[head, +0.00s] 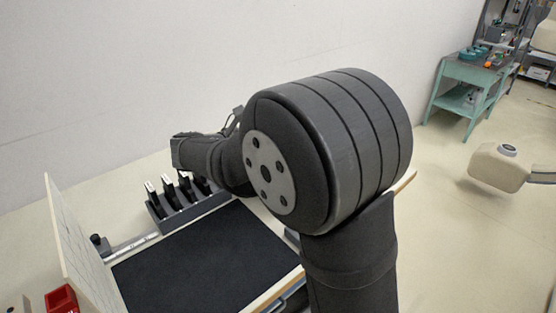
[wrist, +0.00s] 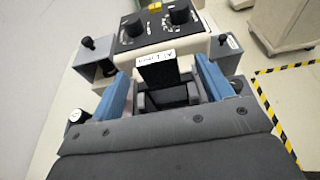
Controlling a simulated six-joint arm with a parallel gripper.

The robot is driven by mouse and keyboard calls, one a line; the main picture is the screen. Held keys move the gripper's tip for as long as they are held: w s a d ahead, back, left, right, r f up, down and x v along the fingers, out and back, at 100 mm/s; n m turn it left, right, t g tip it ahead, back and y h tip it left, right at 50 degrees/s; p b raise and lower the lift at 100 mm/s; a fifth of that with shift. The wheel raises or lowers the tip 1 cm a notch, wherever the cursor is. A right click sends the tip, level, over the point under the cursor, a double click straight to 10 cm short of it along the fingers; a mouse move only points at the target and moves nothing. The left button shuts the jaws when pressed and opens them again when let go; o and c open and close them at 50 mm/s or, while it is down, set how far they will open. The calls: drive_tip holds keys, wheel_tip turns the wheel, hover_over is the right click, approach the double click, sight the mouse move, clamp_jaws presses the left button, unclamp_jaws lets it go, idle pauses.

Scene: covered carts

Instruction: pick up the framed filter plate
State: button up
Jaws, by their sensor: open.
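In the wrist view my gripper (wrist: 163,82) is open, with one blue finger on each side. A dark upright plate with a white label along its top (wrist: 157,70) shows between the fingers. It looks like a framed filter plate, but I cannot tell whether a finger touches it. In the head view several dark upright pieces with white tops (head: 167,187) stand in a grey rack (head: 158,223). I cannot tell which of them is the one between the fingers. My fingers cannot be made out in the head view, where my arm covers much of the scene.
A black mat (head: 210,262) lies bare in front of the rack. A pale upright panel (head: 72,240) and a red bin (head: 61,299) are at the left. A teal bench (head: 470,85) stands far off.

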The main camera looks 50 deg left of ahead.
drive_tip(key=x, duration=0.4)
drive_tip(key=shift+w+a+f, duration=0.2)
drive_tip(key=shift+w+f, duration=0.05)
drive_tip(key=shift+f, duration=0.2)
drive_tip(key=c, duration=1.4)
drive_tip(key=shift+r, duration=0.1)
